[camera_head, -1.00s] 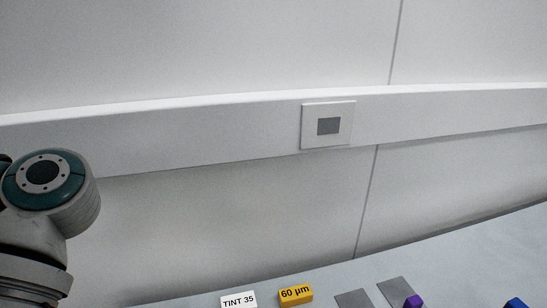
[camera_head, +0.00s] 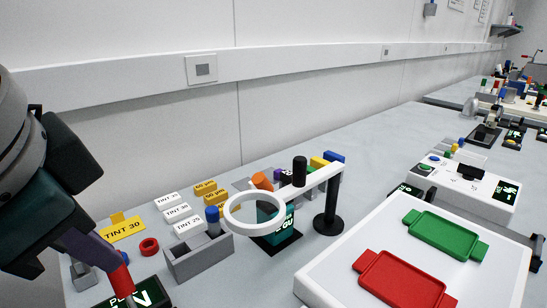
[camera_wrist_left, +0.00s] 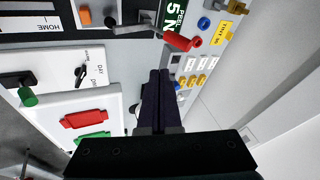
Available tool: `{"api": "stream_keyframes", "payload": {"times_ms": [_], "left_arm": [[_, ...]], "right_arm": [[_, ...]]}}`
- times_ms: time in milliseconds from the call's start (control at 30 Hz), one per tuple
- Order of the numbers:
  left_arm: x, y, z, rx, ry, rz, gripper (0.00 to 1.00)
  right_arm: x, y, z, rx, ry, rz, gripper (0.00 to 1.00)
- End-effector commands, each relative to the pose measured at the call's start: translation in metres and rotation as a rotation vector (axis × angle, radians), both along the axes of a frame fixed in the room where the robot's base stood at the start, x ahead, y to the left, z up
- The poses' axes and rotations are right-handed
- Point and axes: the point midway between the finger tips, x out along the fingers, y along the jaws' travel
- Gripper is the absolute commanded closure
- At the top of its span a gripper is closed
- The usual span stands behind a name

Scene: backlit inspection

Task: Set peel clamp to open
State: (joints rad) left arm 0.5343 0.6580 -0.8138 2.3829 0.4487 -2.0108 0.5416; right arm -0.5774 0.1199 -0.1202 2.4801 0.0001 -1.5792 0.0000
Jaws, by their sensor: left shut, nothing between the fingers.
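The peel clamp shows in the left wrist view as a grey metal lever with a red handle (camera_wrist_left: 178,41), beside a dark label (camera_wrist_left: 173,14) reading PEEL and 5 N. In the head view the red handle (camera_head: 121,282) stands at the lower left, beside the partly cut-off label (camera_head: 150,294). My left gripper (camera_head: 112,259) is shut and empty, its dark fingers just above the handle in the picture. In the left wrist view its fingertips (camera_wrist_left: 159,73) are apart from the handle. The clamp's base is largely hidden in the head view. My right gripper is not in view.
A white ring on a black stand (camera_head: 330,222) rises right of the clamp. A grey open box (camera_head: 200,262), white TINT blocks and yellow blocks stand behind. A white panel with red (camera_head: 400,282) and green (camera_head: 445,235) trays lies at right. A wall rail runs behind.

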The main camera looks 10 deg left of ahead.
Motion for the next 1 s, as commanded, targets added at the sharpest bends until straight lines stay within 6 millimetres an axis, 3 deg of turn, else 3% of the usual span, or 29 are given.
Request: {"api": "stream_keyframes", "payload": {"times_ms": [33, 133, 267, 500, 1000], "left_arm": [[0.004, 0.001, -0.021, -0.003, 0.003, 0.001, 1.0], [0.013, 0.005, -0.04, -0.001, 0.004, 0.002, 1.0], [0.024, 0.009, -0.056, 0.003, 0.005, 0.001, 1.0], [0.037, 0.035, -0.068, 0.003, 0.005, 0.0, 1.0], [0.04, 0.04, -0.07, -0.001, 0.003, -0.002, 1.0]], "right_arm": [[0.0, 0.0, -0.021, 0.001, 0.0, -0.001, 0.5], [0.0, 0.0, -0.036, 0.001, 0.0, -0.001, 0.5], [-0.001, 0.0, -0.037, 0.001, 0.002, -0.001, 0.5], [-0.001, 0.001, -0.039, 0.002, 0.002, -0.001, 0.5], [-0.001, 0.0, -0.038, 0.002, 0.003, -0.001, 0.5]]}}
